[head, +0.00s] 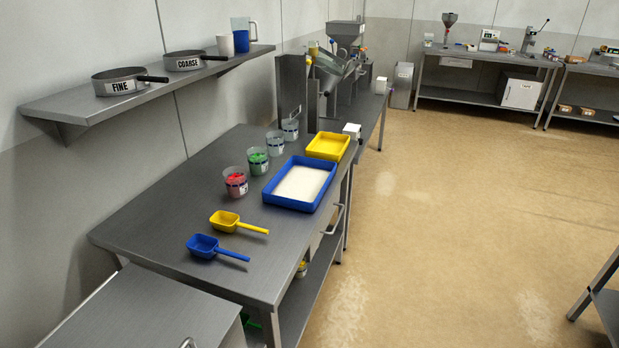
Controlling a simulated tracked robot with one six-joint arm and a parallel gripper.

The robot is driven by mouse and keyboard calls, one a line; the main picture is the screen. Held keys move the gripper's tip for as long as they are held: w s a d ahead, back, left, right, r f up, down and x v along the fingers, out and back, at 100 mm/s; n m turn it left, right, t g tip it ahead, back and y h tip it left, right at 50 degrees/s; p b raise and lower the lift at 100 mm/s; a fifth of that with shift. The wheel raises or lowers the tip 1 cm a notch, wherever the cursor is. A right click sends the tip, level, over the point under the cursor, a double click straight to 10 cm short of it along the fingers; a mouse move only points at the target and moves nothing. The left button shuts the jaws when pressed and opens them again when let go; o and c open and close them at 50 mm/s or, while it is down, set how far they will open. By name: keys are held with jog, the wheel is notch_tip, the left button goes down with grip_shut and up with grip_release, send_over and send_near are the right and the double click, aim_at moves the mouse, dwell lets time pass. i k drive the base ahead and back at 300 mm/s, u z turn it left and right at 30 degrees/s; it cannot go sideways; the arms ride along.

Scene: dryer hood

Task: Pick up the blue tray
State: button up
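The blue tray (315,202) lies flat on the steel table (180,215), near the table's right edge. It is rectangular with raised walls and holds a layer of white material that covers its floor. A smaller yellow tray (327,147) sits just behind it, very close to its far end. My gripper is not in the head view, so I cannot see its state or where it is.
Several clear cups, one with red contents (235,182) and one with green (258,160), stand left of the tray. A yellow scoop (226,221) and a blue scoop (205,246) lie in front. A wall shelf (150,95) overhangs the left. Open floor (440,220) lies right.

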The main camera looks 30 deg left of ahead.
aim_at(302, 183)
jog(key=i, duration=2.7)
jog(key=u, duration=2.55)
